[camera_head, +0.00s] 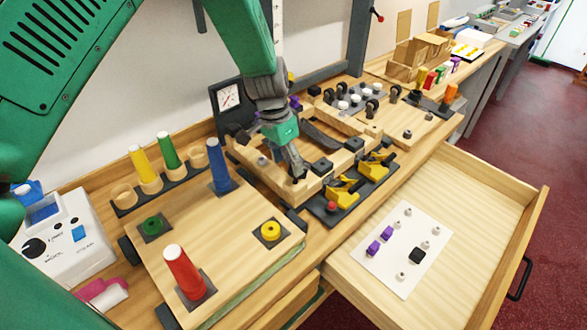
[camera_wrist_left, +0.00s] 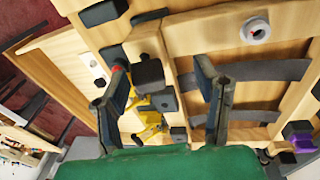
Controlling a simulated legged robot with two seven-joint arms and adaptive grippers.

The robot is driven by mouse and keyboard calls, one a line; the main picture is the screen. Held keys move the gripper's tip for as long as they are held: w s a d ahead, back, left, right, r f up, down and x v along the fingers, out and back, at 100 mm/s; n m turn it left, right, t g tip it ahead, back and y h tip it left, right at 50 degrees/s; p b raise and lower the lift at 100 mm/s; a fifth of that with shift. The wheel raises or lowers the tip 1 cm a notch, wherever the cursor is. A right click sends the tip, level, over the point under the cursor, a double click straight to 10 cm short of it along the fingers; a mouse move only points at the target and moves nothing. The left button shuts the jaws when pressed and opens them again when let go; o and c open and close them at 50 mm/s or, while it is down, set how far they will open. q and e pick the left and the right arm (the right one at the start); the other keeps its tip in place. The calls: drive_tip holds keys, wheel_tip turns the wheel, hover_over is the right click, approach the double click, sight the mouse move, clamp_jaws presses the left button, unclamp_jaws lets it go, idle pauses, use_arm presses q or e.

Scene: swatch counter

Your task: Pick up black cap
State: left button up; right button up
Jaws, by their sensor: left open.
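Several small black block-like caps are in view, and I cannot tell which one the task means. In the head view one black cap (camera_head: 322,167) sits on the wooden frame just right of my left gripper (camera_head: 297,172), and another cap (camera_head: 354,144) sits farther back. A third black cap (camera_head: 417,255) lies on the white card in the drawer. In the left wrist view a black cap (camera_wrist_left: 148,73) shows between the spread fingers of my left gripper (camera_wrist_left: 160,72), apart from both. The gripper is open and empty, pointing down over the frame. My right gripper is not in view.
Yellow clamps (camera_head: 343,193) stand on a black base right of the frame. A wooden board (camera_head: 215,250) with coloured cones is at front left. The open drawer (camera_head: 480,255) holds a white card (camera_head: 398,277) with purple pieces. A gauge (camera_head: 229,98) stands behind.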

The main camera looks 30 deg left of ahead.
sight(305, 176)
use_arm(q)
drive_tip(key=shift+w+d+f, duration=0.1)
drive_tip(key=shift+d+f, duration=0.05)
drive_tip(key=shift+f, duration=0.4)
drive_tip(key=shift+w+d+f, duration=0.1)
drive_tip(key=shift+d+f, duration=0.05)
drive_tip(key=shift+f, duration=0.35)
drive_tip(key=d, duration=0.3)
drive_tip(key=shift+d+r, duration=0.25)
drive_tip(key=shift+d, duration=0.1)
drive_tip(key=c, duration=0.6)
drive_tip(key=shift+c, duration=0.8)
drive_tip(key=shift+s+a, duration=0.1)
drive_tip(key=shift+a, duration=0.3)
drive_tip(key=shift+a+f, duration=0.2)
drive_tip(key=shift+a, duration=0.3)
drive_tip(key=shift+a+f, duration=0.15)
drive_tip(key=shift+a, duration=0.3)
drive_tip(key=shift+c, duration=0.8)
drive_tip(key=shift+o, duration=0.4)
drive_tip(key=shift+a, duration=0.2)
drive_tip(key=shift+d+r, duration=0.1)
drive_tip(key=shift+d, duration=0.2)
drive_tip(key=shift+c, duration=0.6)
drive_tip(key=shift+d+r, duration=0.1)
drive_tip(key=shift+d, duration=0.45)
drive_tip(key=shift+a, duration=0.15)
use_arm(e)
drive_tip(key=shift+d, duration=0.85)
